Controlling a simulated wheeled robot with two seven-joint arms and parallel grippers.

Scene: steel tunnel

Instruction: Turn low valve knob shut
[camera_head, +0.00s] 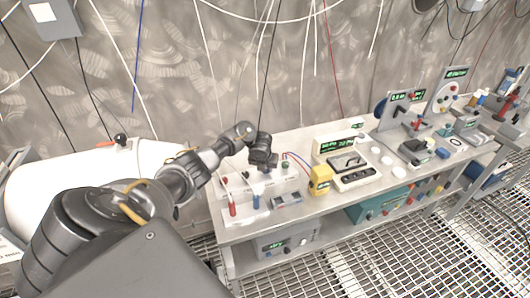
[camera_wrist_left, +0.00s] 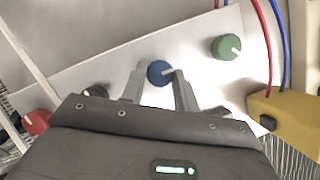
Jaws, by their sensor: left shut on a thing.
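A pale panel (camera_wrist_left: 195,42) carries a row of round knobs: red (camera_wrist_left: 36,121), black (camera_wrist_left: 95,92), blue (camera_wrist_left: 160,72) and green (camera_wrist_left: 228,47). The blue and green knobs show white pointer marks. My left gripper (camera_wrist_left: 160,80) has its two fingers on either side of the blue knob and is shut on it. In the head view my left gripper (camera_head: 266,163) reaches down to the panel at the left end of the bench and hides part of it. I cannot read any label saying which knob is the low valve. My right gripper is not in view.
A yellow meter (camera_head: 320,180) with red and blue leads stands right of the panel. Displays and instruments fill the bench (camera_head: 300,214) to the right. A white tank (camera_head: 60,180) lies at left.

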